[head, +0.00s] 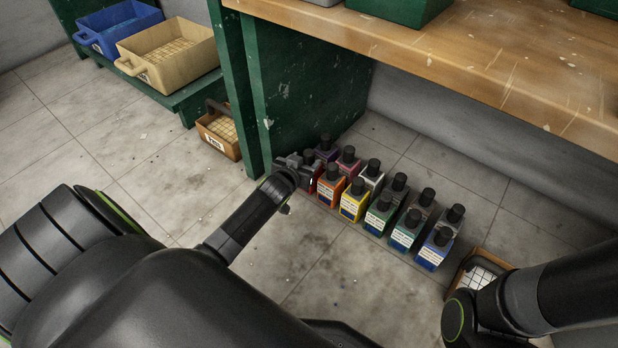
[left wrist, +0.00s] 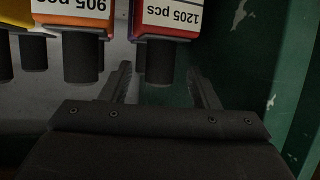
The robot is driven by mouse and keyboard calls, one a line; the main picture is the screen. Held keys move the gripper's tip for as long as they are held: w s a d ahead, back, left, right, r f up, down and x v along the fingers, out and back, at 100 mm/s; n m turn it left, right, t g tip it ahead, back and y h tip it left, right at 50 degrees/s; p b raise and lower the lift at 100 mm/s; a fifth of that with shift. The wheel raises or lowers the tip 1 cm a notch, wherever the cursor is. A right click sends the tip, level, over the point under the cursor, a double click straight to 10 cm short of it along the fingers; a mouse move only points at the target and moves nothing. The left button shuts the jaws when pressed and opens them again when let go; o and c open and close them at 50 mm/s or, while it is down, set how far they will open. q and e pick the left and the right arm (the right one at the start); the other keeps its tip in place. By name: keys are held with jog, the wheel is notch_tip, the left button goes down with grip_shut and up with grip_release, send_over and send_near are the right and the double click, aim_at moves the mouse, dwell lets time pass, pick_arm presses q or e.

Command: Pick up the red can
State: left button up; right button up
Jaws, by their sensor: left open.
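The red can (left wrist: 166,37) is a square-bodied bottle with a black cap and a white label reading "1205 pcs". In the left wrist view it appears upside down, with its cap between the two fingers. In the head view it stands at the left end of the front row, mostly hidden by my left gripper (head: 293,164). The left gripper is open, its fingers (left wrist: 160,78) on either side of the cap with visible gaps. The orange can (head: 331,186) stands right beside the red one. My right gripper is out of the picture.
Several other coloured cans, such as the yellow (head: 355,201) and blue (head: 435,249), stand in two close rows on the floor. A green bench panel (head: 290,90) rises just left of them.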

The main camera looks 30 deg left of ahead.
pick_arm(q)
jog(key=shift+b+x, duration=0.55)
jog(key=shift+x, duration=0.55)
grip_shut()
